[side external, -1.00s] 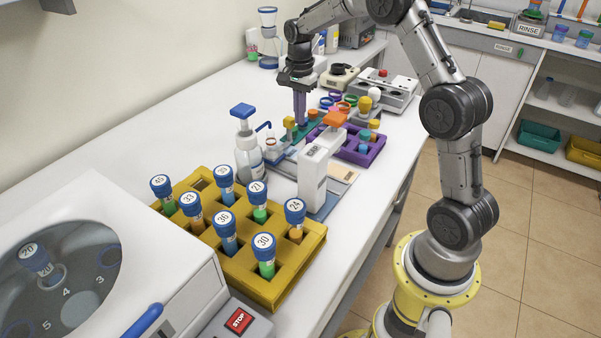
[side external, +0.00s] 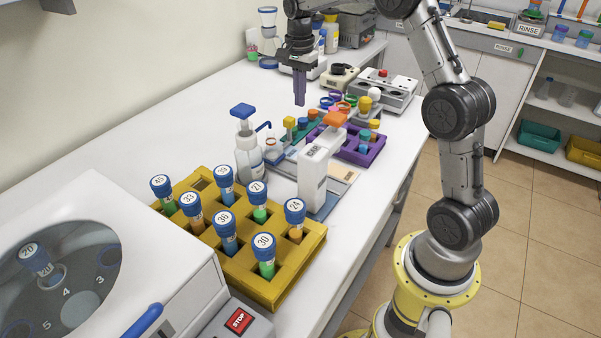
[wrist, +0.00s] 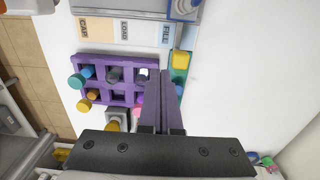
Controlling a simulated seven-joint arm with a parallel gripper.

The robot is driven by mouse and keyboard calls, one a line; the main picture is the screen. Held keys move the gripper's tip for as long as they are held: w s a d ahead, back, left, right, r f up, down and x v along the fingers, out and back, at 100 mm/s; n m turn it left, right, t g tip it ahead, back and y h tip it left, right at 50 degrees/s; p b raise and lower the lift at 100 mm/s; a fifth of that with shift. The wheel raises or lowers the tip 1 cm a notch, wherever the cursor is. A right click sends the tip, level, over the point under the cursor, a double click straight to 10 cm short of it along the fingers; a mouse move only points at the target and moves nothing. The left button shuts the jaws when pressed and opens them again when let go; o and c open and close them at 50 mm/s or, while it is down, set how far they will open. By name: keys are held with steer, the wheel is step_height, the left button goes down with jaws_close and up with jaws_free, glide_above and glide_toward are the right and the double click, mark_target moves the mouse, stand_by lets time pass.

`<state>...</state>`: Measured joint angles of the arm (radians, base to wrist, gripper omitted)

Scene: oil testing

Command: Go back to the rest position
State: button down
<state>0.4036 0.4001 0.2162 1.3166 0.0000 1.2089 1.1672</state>
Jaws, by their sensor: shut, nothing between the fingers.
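My gripper (side external: 299,103) points down above the far part of the white bench, its purple fingers together with nothing between them. In the wrist view the shut fingers (wrist: 164,73) reach in from the bottom and cover part of the scene. Below it, to the right, stand a teal rack (wrist: 179,63) and a purple rack (wrist: 106,58) holding a few coloured-capped vials. The fingertips look clear of the racks.
A yellow rack (side external: 272,291) with several numbered blue-capped tubes stands in front. A pump bottle (side external: 248,160) and a white orange-topped bottle (side external: 313,178) stand mid-bench. A centrifuge (side external: 182,259) fills the front left. The bench's left strip is bare.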

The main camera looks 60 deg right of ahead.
steer(key=s+a+r+n+t, duration=0.4)
steer(key=s+a+r, duration=0.5)
steer(key=a+r, duration=0.5)
steer(key=s+a+n+t, duration=0.1)
steer(key=s+a+n, duration=0.15)
steer(key=s, duration=0.45)
steer(key=s+a+n, duration=0.2)
steer(key=s+n, duration=0.2)
steer(key=s, duration=0.2)
steer(key=s+f+n, duration=0.6)
steer(key=f+n, duration=0.1)
steer(key=shift+a+f+t, duration=0.25)
steer(key=shift+f+t, duration=0.05)
steer(key=shift+n, duration=0.25)
